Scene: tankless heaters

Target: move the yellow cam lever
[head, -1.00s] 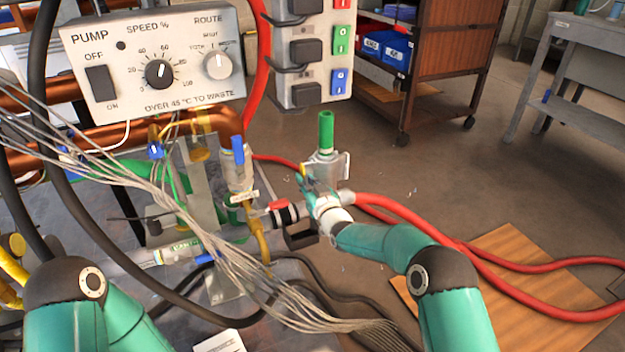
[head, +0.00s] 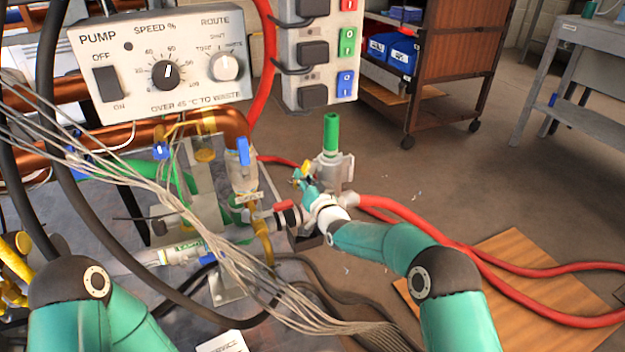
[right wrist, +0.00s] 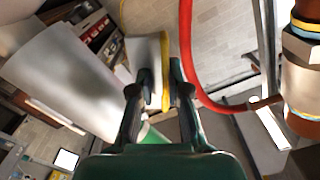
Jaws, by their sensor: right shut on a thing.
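The yellow cam lever (head: 306,167) shows as a small yellow piece at the tip of my right gripper (head: 303,179), just left of the green-handled valve. In the right wrist view, a yellow strip (right wrist: 166,62) along the edge of a grey-white plate lies between the fingers of my right gripper (right wrist: 160,88). The gripper is shut on this yellow piece. The fingers hide part of the lever and its pivot. My left arm shows at the lower left, but its gripper is out of view.
A red-handled fitting (head: 284,205) is just below left. A red hose (head: 450,245) runs right across the floor. Grey wires (head: 200,225) cross in front. The pump box (head: 160,65) is at upper left.

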